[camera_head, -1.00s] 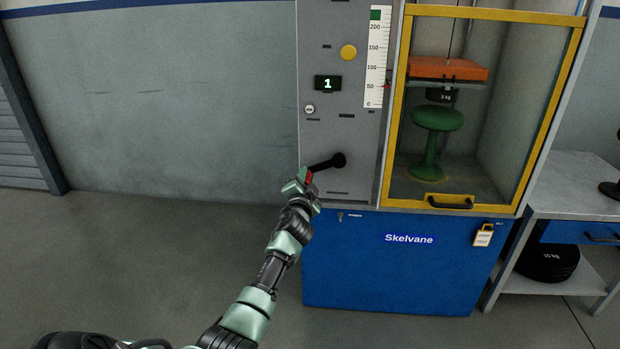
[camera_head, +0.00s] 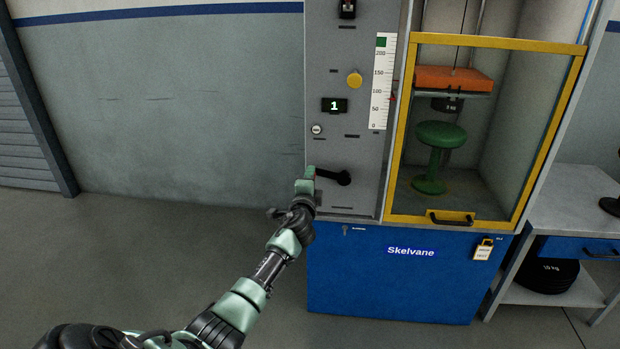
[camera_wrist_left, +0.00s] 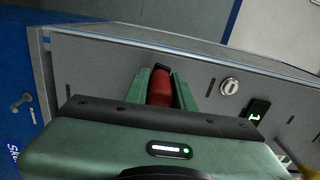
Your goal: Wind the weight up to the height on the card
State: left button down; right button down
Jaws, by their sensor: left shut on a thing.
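My left gripper (camera_head: 311,178) is shut on the red grip (camera_head: 311,171) of the black crank (camera_head: 331,176) on the grey panel. In the left wrist view the red grip (camera_wrist_left: 160,88) sits between my two green fingers (camera_wrist_left: 160,96). The crank arm points left from its hub, tilted slightly up. The orange weight (camera_head: 453,79) hangs inside the yellow-framed cabinet, above and clear of the green stool (camera_head: 439,137). My right gripper is out of view.
The yellow-framed door (camera_head: 450,219) is down across the cabinet. A side table (camera_head: 575,192) stands at right, with black discs below. The floor at left is clear.

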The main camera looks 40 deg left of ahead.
pick_arm(q)
jog(key=shift+a+r, duration=0.15)
jog(key=shift+r, duration=0.55)
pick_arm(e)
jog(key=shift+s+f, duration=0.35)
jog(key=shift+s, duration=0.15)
pick_arm(q)
jog(key=c, duration=1.2)
grip_release()
jog(key=shift+c, duration=0.2)
jog(key=shift+o, duration=0.3)
jog(key=shift+f, duration=0.15)
jog(key=shift+f, duration=0.2)
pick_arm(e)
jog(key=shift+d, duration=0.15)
